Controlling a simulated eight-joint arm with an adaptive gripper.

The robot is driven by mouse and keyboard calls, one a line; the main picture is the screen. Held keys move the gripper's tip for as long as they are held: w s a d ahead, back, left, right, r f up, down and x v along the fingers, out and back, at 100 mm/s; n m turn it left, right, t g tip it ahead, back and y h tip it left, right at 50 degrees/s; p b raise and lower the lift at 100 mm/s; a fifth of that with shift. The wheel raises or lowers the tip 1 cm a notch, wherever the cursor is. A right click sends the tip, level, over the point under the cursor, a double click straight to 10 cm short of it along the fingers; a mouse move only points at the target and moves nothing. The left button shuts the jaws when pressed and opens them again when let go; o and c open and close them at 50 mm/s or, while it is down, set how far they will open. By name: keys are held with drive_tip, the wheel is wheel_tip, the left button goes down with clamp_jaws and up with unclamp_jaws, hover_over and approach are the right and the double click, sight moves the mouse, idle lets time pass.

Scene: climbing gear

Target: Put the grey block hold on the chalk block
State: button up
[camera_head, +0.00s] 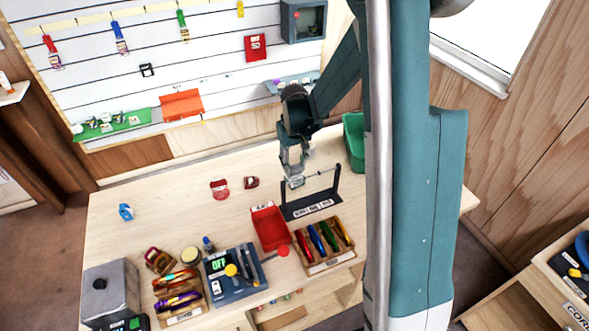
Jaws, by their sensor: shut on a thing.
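My gripper (293,165) hangs over the back middle of the workbench, pointing down, beside a black stand. It is shut on a small pale grey thing (297,182), which looks like the grey block hold; its outline is small and partly covered by the fingers. It is close to the left end of the stand's thin bar, and I cannot tell whether they touch. I cannot pick out the chalk block for sure among the small things here.
The black stand (311,206) is right of a red tray (270,228). A wooden tray (327,262) of coloured gear, a grey-blue device (235,272) and a grey box (112,290) line the front. Red pieces (219,189) lie left of my gripper. The bench's left middle is mostly clear.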

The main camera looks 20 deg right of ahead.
sight(295, 166)
drive_tip(key=shift+f, duration=0.85)
drive_tip(key=shift+f, duration=0.15)
drive_tip(key=o, duration=0.9)
drive_tip(key=shift+r, duration=0.2)
drive_tip(key=shift+r, duration=6)
